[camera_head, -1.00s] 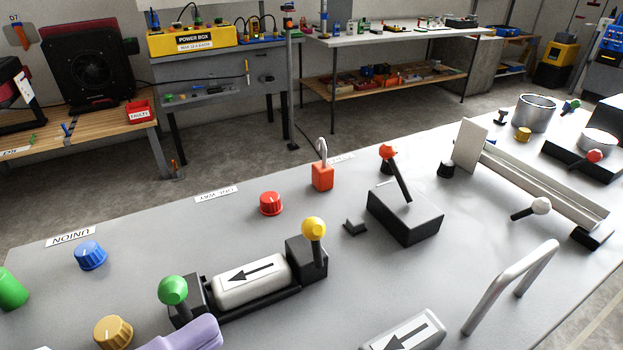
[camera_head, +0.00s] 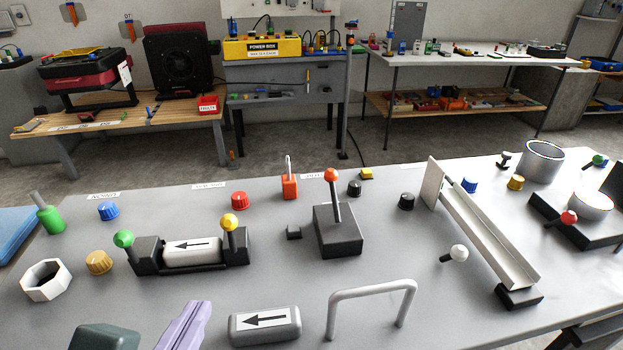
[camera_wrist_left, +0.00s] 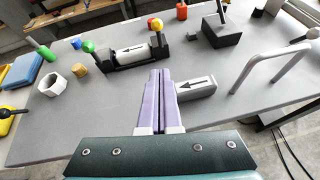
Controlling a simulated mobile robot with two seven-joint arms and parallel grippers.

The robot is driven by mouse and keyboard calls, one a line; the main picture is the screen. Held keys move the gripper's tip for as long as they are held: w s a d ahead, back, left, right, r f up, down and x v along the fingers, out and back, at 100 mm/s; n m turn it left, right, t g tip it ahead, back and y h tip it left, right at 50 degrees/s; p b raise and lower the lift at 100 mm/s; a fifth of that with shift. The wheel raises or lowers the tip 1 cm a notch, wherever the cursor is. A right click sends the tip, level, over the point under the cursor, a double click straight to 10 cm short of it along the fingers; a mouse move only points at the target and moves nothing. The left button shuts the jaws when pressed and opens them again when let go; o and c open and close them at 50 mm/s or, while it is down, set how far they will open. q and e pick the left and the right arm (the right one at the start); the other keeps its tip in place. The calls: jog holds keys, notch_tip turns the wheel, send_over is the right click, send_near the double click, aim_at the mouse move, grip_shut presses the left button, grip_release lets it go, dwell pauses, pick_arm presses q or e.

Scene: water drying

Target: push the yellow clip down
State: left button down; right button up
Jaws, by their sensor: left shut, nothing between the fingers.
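The yellow clip (camera_head: 229,228) is a yellow ball on a short lever. It stands upright at the right end of a black holder (camera_head: 210,266). A green-balled clip (camera_head: 124,241) is at the holder's left end and leans left. A white cylinder (camera_head: 193,250) with a black arrow lies between them. My left gripper (camera_head: 201,307), with purple fingers, is shut and empty on the near side of the holder, apart from it. In the left wrist view, its fingers (camera_wrist_left: 160,75) point toward the holder, and the yellow clip (camera_wrist_left: 155,24) shows beyond their tips. My right gripper is out of view.
A second arrow cylinder (camera_head: 264,324) lies right of my left gripper, with a metal handle (camera_head: 370,293) beyond. A red knob (camera_head: 239,200) and a black joystick box (camera_head: 338,232) stand behind and right of the yellow clip. A white nut (camera_head: 46,280) sits left.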

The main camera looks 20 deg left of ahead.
pick_arm(q)
jog(key=b, duration=0.1)
send_near(230, 234)
jog(key=f, duration=0.2)
jog(key=w+f, duration=0.1)
jog(key=f, duration=0.1)
jog(key=shift+a, duration=0.4)
jog(key=w, duration=0.1)
jog(key=w+a+r, duration=0.1)
jog(key=w, duration=0.1)
jog(key=shift+w+a+p, duration=0.1)
jog(key=shift+a+p, duration=0.05)
jog(key=shift+p, duration=0.2)
jog(key=shift+w+a+r, duration=0.1)
jog(key=shift+w, duration=0.25)
